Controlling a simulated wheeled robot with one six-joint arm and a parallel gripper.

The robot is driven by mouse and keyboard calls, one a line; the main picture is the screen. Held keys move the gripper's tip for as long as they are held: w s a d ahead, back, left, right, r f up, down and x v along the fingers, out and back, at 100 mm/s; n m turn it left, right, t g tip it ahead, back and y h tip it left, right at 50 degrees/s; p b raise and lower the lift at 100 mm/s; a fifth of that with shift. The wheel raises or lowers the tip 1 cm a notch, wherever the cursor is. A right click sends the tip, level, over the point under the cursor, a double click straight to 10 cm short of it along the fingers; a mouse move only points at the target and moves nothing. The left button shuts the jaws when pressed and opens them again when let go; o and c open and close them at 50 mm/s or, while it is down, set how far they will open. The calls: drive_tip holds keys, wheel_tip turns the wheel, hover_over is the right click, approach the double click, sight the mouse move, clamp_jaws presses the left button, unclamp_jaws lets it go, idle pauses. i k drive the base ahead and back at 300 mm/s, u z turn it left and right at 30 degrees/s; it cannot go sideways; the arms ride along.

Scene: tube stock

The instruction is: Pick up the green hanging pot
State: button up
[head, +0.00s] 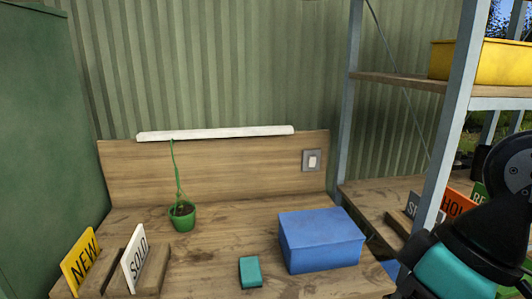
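The green hanging pot (182,221) is left of centre in the head view, at the workbench's back. It is upright and appears to rest on the wooden top, with dark soil inside. A thin green hanger or stem rises from it to the white bar (215,132) on the backboard; I cannot tell whether it is attached there. Part of my black and teal arm shows at the right edge, well apart from the pot. My gripper is not in view.
A blue box (320,240) and a small teal block (250,271) lie right of the pot. NEW (80,262) and SOLD (135,258) signs stand front left. A metal shelf (400,82) with a yellow bin (480,62) is at right. Bench around the pot is clear.

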sight(182, 214)
drive_tip(key=k, duration=0.6)
drive_tip(key=u, duration=0.45)
drive_tip(key=i, duration=1.25)
drive_tip(key=u, duration=0.45)
